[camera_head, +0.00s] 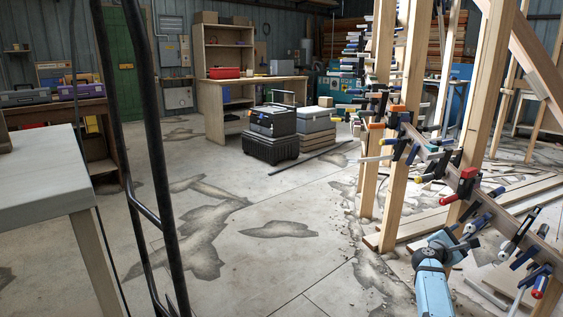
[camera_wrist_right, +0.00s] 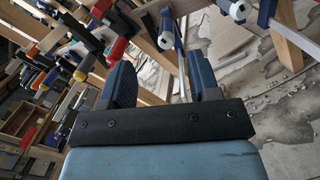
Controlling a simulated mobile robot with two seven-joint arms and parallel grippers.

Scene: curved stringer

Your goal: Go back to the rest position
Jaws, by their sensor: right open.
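My right gripper (camera_head: 457,239) is at the lower right of the head view, at the end of my light blue arm, in front of the clamped wooden stringer (camera_head: 427,152). In the right wrist view its two dark blue fingers (camera_wrist_right: 163,82) stand apart, with nothing gripped between them. Several bar clamps with blue, red and orange parts sit along the stringer; a red-handled clamp (camera_head: 466,184) is above the gripper. Whether the gripper touches any clamp I cannot tell. My left gripper is not in view.
Wooden posts (camera_head: 394,215) rise beside the stringer. A pale table (camera_head: 40,170) and a black tubular frame (camera_head: 150,160) stand at the left. Toolboxes (camera_head: 272,133) and a workbench (camera_head: 214,112) are farther back. The cracked concrete floor (camera_head: 270,205) between is mostly clear.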

